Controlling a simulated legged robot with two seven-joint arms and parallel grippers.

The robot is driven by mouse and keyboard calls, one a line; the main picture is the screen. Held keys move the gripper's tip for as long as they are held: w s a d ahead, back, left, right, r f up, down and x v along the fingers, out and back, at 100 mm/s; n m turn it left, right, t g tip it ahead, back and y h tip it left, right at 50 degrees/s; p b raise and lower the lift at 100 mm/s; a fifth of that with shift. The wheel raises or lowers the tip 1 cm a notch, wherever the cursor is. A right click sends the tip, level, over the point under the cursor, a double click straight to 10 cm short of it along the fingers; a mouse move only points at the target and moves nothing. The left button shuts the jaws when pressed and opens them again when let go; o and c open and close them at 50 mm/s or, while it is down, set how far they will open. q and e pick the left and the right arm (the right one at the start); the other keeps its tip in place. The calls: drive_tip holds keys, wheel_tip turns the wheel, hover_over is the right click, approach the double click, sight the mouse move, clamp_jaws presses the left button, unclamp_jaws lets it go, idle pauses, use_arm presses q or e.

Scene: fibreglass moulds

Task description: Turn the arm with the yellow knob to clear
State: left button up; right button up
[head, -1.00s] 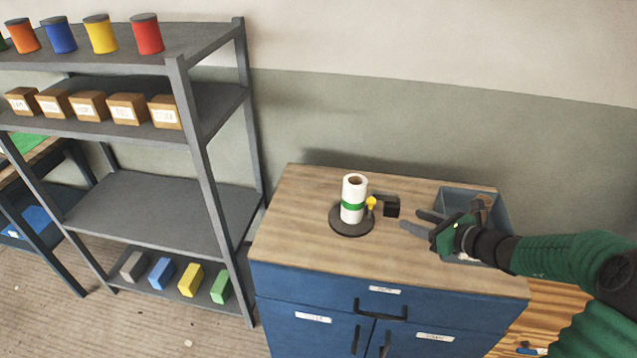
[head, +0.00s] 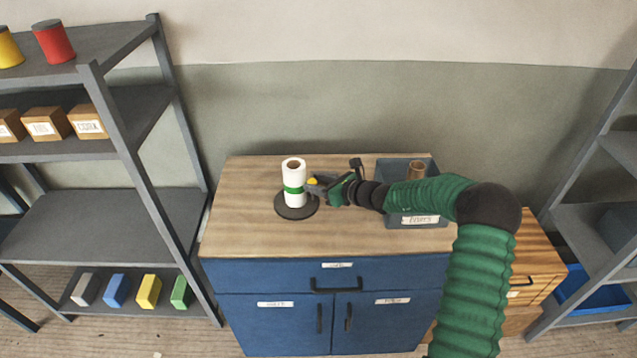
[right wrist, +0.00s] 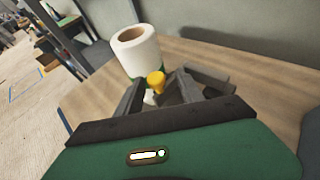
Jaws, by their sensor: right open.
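A white roll with a green band (head: 294,182) stands upright on a round dark base (head: 296,206) on the cabinet top. The yellow knob (head: 312,181) is just right of the roll, at the tip of my right gripper (head: 316,185). In the right wrist view the yellow knob (right wrist: 156,80) shows between the two spread grey fingers (right wrist: 163,92), with the roll (right wrist: 136,52) just behind. The gripper is open; I cannot tell whether a finger touches the knob. The dark arm that bears the knob is mostly hidden by my gripper. My left gripper is out of view.
A grey bin (head: 411,218) with a brown roll stands right of the base, under my right arm. The wooden top (head: 245,215) is clear left of the base. Grey shelves (head: 60,225) stand at the left, and a wall is behind.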

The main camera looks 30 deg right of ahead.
drive_tip(key=shift+a, duration=0.2)
drive_tip(key=shift+c, duration=0.3)
drive_tip(key=shift+a+r, duration=0.1)
drive_tip(key=shift+a, duration=0.05)
drive_tip(key=c, duration=0.5)
clamp_jaws()
